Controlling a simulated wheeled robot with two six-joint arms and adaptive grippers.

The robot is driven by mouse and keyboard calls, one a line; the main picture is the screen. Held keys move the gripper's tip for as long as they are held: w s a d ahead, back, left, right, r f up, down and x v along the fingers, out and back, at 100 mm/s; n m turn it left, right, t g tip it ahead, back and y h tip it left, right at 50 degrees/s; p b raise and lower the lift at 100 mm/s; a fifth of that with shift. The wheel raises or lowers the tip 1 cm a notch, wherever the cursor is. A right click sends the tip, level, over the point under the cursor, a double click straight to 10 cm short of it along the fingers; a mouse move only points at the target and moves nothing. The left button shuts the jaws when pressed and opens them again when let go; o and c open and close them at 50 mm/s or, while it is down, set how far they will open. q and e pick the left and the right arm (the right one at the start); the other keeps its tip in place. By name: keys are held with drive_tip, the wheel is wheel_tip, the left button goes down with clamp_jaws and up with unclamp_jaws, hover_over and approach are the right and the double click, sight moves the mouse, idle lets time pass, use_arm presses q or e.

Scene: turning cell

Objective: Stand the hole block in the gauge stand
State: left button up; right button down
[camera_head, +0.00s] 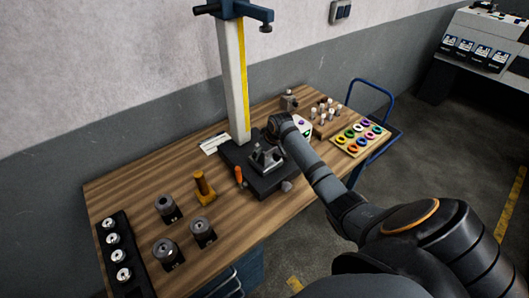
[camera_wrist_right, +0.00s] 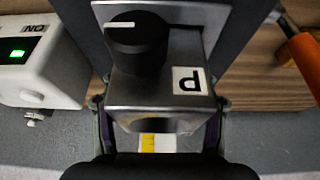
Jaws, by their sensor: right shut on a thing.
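My right gripper (camera_head: 267,148) is over the black base (camera_head: 276,185) of the gauge stand, whose tall grey column (camera_head: 235,80) has a yellow stripe. In the right wrist view, this gripper (camera_wrist_right: 160,118) is shut on a grey metal block (camera_wrist_right: 185,55), with a finger at each side. The block carries a black knob and a white label with an upside-down letter. A dark rounded opening shows at its lower edge; it appears to be the hole block. I cannot tell whether its underside touches the base. My left gripper is not in view.
An orange handle (camera_head: 239,175) stands left of the base, a white box with green display (camera_head: 302,125) to its right. A tray of coloured rings (camera_head: 361,139) lies at the right. Several round metal pieces and a black rack (camera_head: 110,220) fill the left. Some wood is bare between them.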

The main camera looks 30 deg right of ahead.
drive_tip(key=shift+s+a+f, duration=0.15)
drive_tip(key=shift+s+f, duration=0.3)
drive_tip(key=shift+f, duration=0.35)
drive_tip(key=c, duration=0.6)
unclamp_jaws()
drive_tip(key=shift+a, duration=0.1)
drive_tip(key=shift+o, duration=1.1)
drive_tip(key=shift+w+f, duration=0.1)
drive_tip(key=shift+w, duration=0.15)
drive_tip(key=shift+o, duration=0.5)
drive_tip(key=shift+w+f, duration=0.2)
drive_tip(key=shift+w, duration=0.05)
drive_tip(key=shift+s+r, duration=0.2)
drive_tip(key=shift+s, duration=0.1)
drive_tip(key=shift+w+d, duration=0.1)
drive_tip(key=shift+d, duration=0.1)
drive_tip(key=shift+f, duration=0.1)
drive_tip(key=v, duration=1.2)
drive_tip(key=shift+w+r, duration=0.25)
